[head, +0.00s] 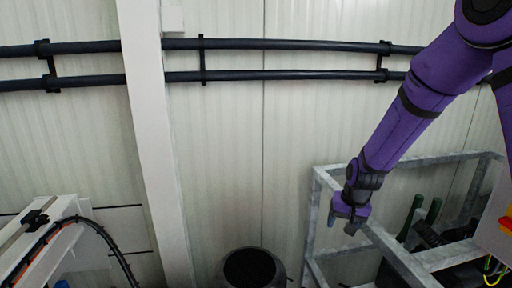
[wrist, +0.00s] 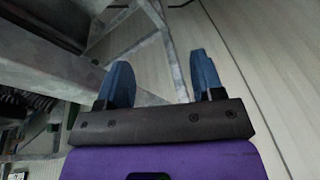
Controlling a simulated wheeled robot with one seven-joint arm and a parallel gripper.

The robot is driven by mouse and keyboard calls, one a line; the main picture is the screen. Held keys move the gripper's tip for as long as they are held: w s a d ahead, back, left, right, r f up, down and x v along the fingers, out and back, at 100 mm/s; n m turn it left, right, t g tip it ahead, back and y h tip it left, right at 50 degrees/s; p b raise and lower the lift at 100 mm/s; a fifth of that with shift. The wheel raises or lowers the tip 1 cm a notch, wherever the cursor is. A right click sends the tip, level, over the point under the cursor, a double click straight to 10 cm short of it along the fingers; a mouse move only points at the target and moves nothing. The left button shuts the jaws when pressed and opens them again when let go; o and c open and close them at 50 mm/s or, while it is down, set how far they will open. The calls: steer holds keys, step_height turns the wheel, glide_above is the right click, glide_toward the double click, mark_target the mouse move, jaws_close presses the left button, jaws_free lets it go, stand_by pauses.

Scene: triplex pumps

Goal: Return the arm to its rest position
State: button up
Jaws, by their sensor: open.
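My purple arm (head: 405,115) reaches in from the upper right in the head view and points down and to the left. My gripper (head: 345,222) hangs at its end, in front of a grey metal frame. In the wrist view my gripper (wrist: 162,82) shows two blue fingers standing apart with nothing between them. Grey frame bars show beyond the fingers. In the head view I cannot tell whether the fingers touch the frame.
The grey metal frame (head: 312,225) stands at the lower right, with green handles (head: 410,218) inside it. A dark round vessel (head: 252,268) is at bottom centre. A white post (head: 155,130) and dark pipes (head: 290,44) run along the pale wall. Open wall lies left of my gripper.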

steer(key=s+d+r, duration=0.2)
steer(key=s+r, duration=0.4)
steer(key=r, duration=0.6)
steer(key=s+d+r+t, duration=0.1)
steer(key=s+r, duration=0.3)
steer(key=s, duration=0.4)
steer(key=s+d+r+n+t, duration=0.1)
steer(key=s+r, duration=0.4)
steer(key=s, duration=0.3)
steer(key=s+d+r+n+h, duration=0.1)
steer(key=s+r, duration=0.3)
steer(key=s, duration=0.4)
steer(key=shift+d+r+t, duration=0.3)
steer(key=shift+r+t, duration=0.05)
steer(key=shift+t, duration=0.05)
